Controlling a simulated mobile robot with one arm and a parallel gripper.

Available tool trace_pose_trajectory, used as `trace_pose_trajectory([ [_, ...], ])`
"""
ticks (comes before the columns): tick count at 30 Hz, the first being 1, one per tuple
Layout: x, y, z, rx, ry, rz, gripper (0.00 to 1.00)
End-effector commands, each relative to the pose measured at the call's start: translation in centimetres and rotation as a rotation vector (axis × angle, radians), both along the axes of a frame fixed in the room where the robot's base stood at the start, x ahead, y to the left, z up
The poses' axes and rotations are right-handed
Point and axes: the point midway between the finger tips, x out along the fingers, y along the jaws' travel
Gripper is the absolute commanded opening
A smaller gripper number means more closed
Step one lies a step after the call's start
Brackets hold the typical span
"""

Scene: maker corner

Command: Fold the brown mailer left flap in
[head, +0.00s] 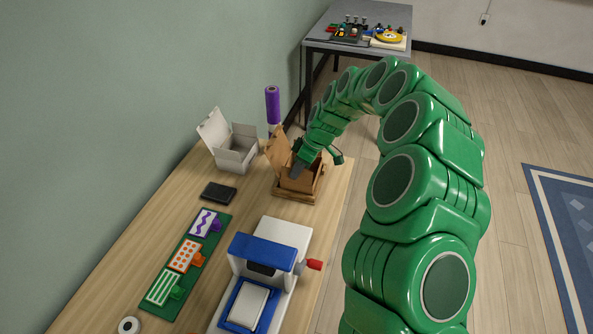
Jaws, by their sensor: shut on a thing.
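The brown mailer (299,184) is a small open cardboard box near the far right part of the wooden table. One brown flap (276,149) stands up on its left side. My gripper (298,170) is at the mailer, over its opening and just right of the upright flap. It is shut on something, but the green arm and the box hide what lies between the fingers. The arm covers much of the mailer's far side and inside.
A white open box (236,150) and a purple roll (272,104) stand behind. A black pad (219,191), a green mat (212,238) with patterned cards, and a blue and white press (285,238) lie nearer. A grey table (331,43) stands far back.

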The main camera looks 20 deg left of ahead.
Motion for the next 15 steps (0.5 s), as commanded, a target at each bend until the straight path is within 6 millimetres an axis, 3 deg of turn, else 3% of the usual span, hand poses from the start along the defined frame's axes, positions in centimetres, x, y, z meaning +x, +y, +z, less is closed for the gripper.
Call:
trace_pose_trajectory([
  [15, 1.20, -0.09, -0.50, -0.009, 0.222, -0.002, 0.00],
])
